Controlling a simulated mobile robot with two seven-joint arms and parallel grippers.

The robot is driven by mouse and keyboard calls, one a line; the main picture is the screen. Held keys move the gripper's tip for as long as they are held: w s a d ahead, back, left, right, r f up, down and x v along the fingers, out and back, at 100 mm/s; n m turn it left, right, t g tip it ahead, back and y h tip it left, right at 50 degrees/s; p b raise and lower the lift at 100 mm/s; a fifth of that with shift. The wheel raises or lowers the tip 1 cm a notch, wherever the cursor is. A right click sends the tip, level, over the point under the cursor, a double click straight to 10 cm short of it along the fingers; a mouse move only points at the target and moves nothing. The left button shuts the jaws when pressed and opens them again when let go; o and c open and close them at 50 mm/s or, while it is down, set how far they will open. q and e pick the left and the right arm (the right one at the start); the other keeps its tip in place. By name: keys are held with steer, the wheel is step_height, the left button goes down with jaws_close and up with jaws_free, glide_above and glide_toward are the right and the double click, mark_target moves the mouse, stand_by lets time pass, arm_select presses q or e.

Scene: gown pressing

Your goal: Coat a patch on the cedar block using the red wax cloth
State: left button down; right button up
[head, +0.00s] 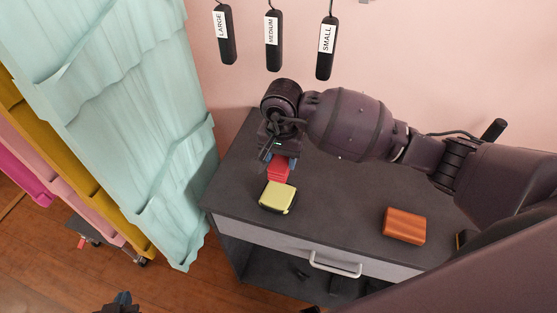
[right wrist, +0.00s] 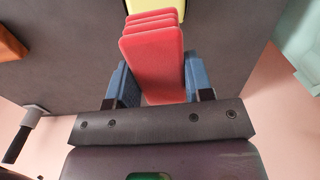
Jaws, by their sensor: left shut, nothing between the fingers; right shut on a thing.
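The red wax cloth (head: 279,171) is a folded stack between the blue fingertips of my right gripper (head: 281,160), over the left part of the dark tabletop. In the right wrist view my right gripper (right wrist: 160,82) is shut on the red cloth (right wrist: 150,58), which points away from the palm. I cannot tell whether the cloth touches the tabletop. The cedar block (head: 404,226) is a reddish-brown block with grain lines, lying at the right front of the tabletop; its edge shows in the right wrist view (right wrist: 10,42). My left gripper (head: 123,298) is shut and empty at the bottom edge, away from the table.
A yellow folded cloth (head: 277,197) lies just in front of the red one. The dark tabletop (head: 335,215) is clear between yellow cloth and cedar block. A drawer handle (head: 335,265) juts out in front. Hanging gowns (head: 140,120) stand left. Labelled black holders (head: 274,42) hang behind.

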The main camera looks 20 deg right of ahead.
steer(key=shift+d+f+b, duration=0.1)
steer(key=shift+f+b, duration=0.4)
steer(key=shift+f, duration=0.7)
steer(key=shift+f+b, duration=0.75)
steer(key=shift+f, duration=1.05)
steer(key=shift+f, duration=0.15)
steer(key=shift+f+b, duration=0.2)
steer(key=shift+b, duration=0.15)
steer(key=shift+f, duration=0.15)
steer(key=shift+f, duration=0.1)
steer(key=shift+s+f+b, duration=0.15)
steer(key=shift+b, duration=0.2)
stand_by(0.5)
